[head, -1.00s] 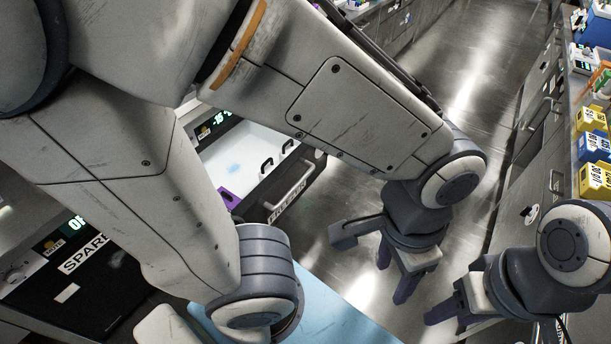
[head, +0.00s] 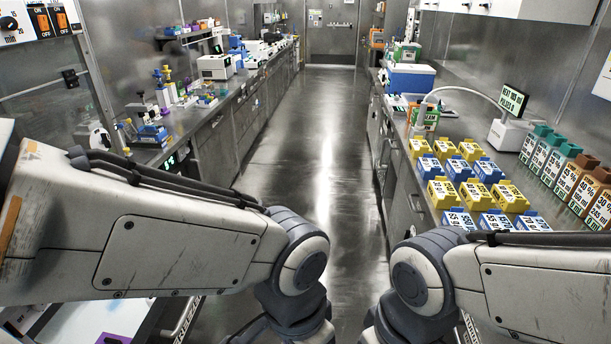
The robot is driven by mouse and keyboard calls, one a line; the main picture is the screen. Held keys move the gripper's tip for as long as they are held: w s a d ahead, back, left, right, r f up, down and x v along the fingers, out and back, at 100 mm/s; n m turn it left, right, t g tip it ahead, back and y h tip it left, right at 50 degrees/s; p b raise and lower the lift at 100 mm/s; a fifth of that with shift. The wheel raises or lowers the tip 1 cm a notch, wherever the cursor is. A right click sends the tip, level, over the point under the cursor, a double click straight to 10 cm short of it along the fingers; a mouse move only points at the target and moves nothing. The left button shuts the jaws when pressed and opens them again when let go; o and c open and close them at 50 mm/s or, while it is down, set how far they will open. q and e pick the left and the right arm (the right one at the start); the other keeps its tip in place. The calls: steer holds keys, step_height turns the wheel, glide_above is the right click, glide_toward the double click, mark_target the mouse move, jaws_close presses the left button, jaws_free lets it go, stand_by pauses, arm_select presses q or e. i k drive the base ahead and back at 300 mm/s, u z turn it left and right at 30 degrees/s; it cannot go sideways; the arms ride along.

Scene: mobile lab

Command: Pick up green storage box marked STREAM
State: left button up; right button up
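A green box (head: 431,118) with dark lettering, of which I can read only the end, "EAM", stands on the right-hand bench. The curved arm of a small display stand crosses in front of it, and an orange thing is right beside it. My left and right arms reach in from the two sides at the bottom of the head view. Their wrists bend down at the bottom edge, so both grippers are out of view. Both wrists are well short of the green box.
Blue and yellow labelled boxes (head: 467,170) fill the near right bench (head: 420,190). A blue cooler (head: 410,78) is farther back. The aisle floor (head: 318,130) is clear.

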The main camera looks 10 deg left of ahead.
mark_target(433, 117)
steer(key=u, duration=0.3)
steer(key=i, duration=5.4)
steer(key=z, duration=1.5)
